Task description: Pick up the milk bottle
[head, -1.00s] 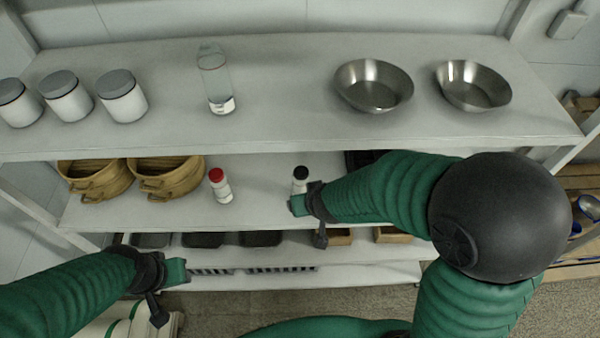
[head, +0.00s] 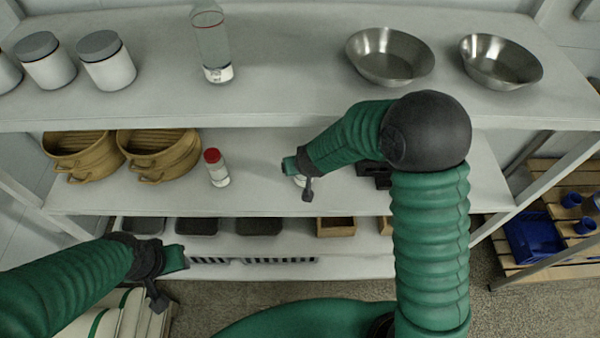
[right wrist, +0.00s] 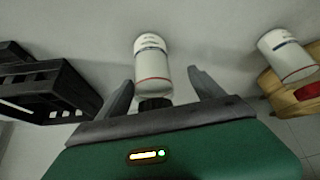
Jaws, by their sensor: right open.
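A small white bottle with a black cap (right wrist: 152,62) stands on the middle shelf. A similar white bottle with a red cap (head: 217,170) stands to the left. No label is readable enough to tell which one is milk. My left gripper (head: 174,262) hangs low at the left, its jaws unclear.
The top shelf (head: 290,75) is close above my right gripper and holds white jars (head: 106,61), a clear bottle (head: 211,45) and two metal bowls (head: 390,56). Woven baskets (head: 160,153) are at the left of the middle shelf. A black rack (right wrist: 45,88) stands near the black-capped bottle.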

